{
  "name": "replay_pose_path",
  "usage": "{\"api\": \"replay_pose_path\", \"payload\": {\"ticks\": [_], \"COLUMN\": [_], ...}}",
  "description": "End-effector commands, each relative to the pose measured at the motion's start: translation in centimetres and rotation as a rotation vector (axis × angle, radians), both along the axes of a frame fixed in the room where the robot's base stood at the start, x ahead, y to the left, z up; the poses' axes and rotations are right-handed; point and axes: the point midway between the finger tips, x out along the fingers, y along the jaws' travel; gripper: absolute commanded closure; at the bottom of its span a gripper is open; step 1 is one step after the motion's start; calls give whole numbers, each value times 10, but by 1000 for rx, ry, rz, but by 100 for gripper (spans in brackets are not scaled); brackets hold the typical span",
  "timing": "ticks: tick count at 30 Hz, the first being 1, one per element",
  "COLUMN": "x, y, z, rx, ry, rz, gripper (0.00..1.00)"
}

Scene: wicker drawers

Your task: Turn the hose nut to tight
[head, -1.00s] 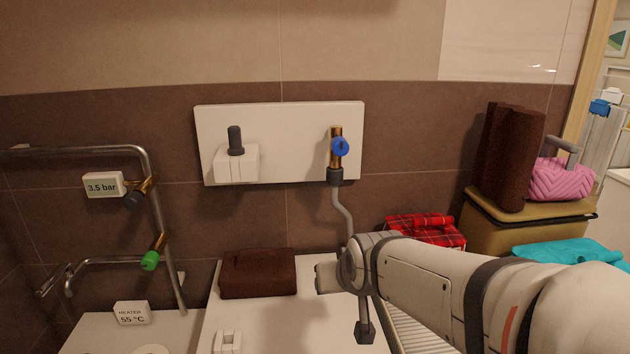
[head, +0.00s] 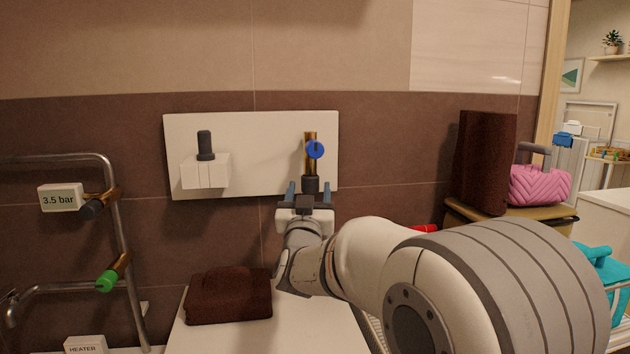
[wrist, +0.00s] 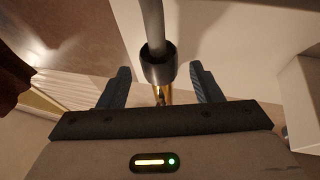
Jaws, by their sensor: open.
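The hose nut (head: 310,184) is a dark grey collar under a brass valve (head: 310,140) with a blue round handle (head: 315,149), on a white wall panel. My gripper (head: 309,189) is open, its blue fingers pointing up on either side of the nut in the head view. In the wrist view the nut (wrist: 159,66) lies between the open fingers (wrist: 163,84), with a gap on each side. The grey hose (wrist: 152,22) runs from the nut; in the head view my wrist hides it.
A white block with a dark grey knob (head: 205,145) is on the panel's left. A brown folded towel (head: 229,295) lies on the white surface below. Pipes with a green-handled valve (head: 108,280) and a 3.5 bar display (head: 60,198) are at left.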

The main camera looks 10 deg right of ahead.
Motion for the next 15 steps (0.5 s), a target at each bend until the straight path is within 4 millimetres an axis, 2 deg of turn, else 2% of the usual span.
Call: {"api": "replay_pose_path", "payload": {"ticks": [7,15], "x": [36,49], "y": [-10,-13], "z": [15,21], "rx": [0,0], "ry": [2,3], "rz": [-1,1], "gripper": [41,41]}}
